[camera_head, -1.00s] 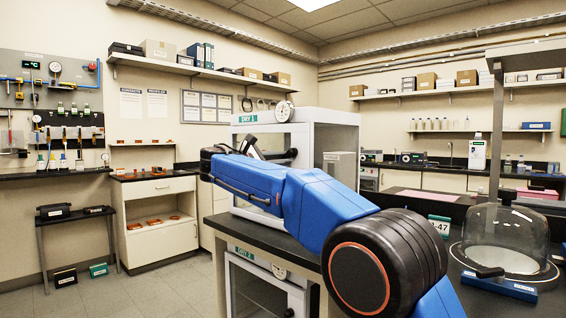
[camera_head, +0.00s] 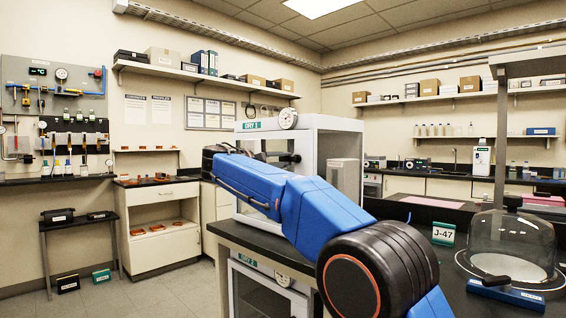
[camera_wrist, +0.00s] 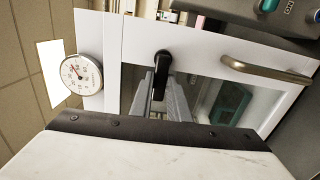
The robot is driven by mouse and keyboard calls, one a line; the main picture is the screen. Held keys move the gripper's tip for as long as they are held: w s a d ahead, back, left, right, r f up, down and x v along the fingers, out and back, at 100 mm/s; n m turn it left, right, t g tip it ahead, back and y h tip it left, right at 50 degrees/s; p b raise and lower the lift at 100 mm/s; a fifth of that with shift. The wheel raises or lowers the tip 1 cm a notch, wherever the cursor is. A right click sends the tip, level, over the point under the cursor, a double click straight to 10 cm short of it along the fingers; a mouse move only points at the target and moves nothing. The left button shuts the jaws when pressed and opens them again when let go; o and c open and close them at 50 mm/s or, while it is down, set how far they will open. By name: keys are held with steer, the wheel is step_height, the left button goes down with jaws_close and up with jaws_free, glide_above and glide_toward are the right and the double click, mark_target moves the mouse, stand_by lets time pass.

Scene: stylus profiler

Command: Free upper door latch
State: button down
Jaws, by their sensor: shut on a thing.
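The upper cabinet, labelled DRY 1 (camera_head: 258,125), stands on the dark bench with its white door facing the left. In the wrist view the door's white frame (camera_wrist: 215,38) surrounds a glass pane. The black latch lever (camera_wrist: 162,72) sits on the frame and points down the picture, between my fingers. My gripper (camera_wrist: 162,98) is shut on this lever; the exact contact is partly hidden by the gripper body. In the head view my blue arm reaches to the door and covers much of it, and the fingertips cannot be made out clearly.
A brass-coloured door handle (camera_wrist: 266,69) lies right of the latch in the wrist view, and a round dial gauge (camera_wrist: 80,74) lies left. A lower cabinet (camera_head: 262,290) sits under the bench top. A glass dome (camera_head: 512,245) stands at the right.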

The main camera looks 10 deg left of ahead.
steer(key=shift+m, duration=0.3)
steer(key=c, duration=1.7)
jaws_free()
steer(key=v, duration=1.7)
steer(key=shift+s+a, duration=0.15)
